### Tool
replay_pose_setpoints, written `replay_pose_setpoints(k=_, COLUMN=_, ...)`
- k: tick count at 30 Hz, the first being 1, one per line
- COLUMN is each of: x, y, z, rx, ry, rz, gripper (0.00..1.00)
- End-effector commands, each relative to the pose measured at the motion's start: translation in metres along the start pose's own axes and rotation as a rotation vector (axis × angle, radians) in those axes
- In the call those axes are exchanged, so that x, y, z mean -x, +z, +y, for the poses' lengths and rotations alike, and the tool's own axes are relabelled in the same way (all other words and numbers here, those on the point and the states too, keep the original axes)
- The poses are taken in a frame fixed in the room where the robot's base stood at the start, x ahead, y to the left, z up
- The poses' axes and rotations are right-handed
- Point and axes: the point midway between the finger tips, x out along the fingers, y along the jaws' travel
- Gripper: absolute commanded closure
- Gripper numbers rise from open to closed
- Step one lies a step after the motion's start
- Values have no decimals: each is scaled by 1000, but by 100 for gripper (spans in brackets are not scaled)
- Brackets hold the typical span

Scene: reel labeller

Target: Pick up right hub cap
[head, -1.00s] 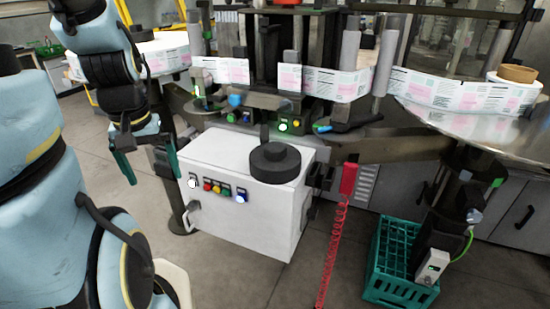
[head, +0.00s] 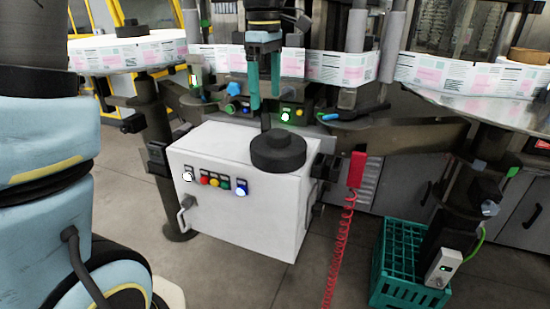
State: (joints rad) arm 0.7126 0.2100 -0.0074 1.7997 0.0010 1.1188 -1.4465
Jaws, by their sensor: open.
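A black, round, stepped cap (head: 278,152), which looks like the hub cap, lies on the top of the white control box (head: 235,215) towards its right side. A thin dark post rises just behind it. My gripper (head: 265,92) points down with its two teal fingers apart and nothing between them. In the picture it is above the cap and a little to its left, clear of it. How far in depth it is from the cap I cannot tell.
A label web (head: 340,68) runs across behind the gripper, with machine parts close by. The right reel table (head: 490,108) carries a label roll. A red coiled hose (head: 342,240) hangs right of the box. A green crate (head: 395,265) stands on the floor at right.

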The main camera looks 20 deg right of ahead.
Motion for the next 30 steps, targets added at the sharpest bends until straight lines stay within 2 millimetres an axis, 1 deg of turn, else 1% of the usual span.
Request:
replay_pose_setpoints(k=1, x=0, y=12, z=7, rx=26, ry=-3, rz=0, gripper=0)
replay_pose_setpoints(k=3, x=5, y=22, z=11, rx=64, ry=-9, rz=0, gripper=0)
replay_pose_setpoints(k=5, x=7, y=26, z=13, rx=84, ry=-12, rz=0, gripper=0)
replay_pose_setpoints(k=7, x=2, y=28, z=14, rx=94, ry=-16, rz=0, gripper=0)
replay_pose_setpoints(k=15, x=-37, y=28, z=13, rx=95, ry=-17, rz=0, gripper=0)
replay_pose_setpoints(k=23, x=-56, y=27, z=13, rx=95, ry=-17, rz=0, gripper=0)
replay_pose_setpoints(k=30, x=-91, y=26, z=13, rx=95, ry=-16, rz=0, gripper=0)
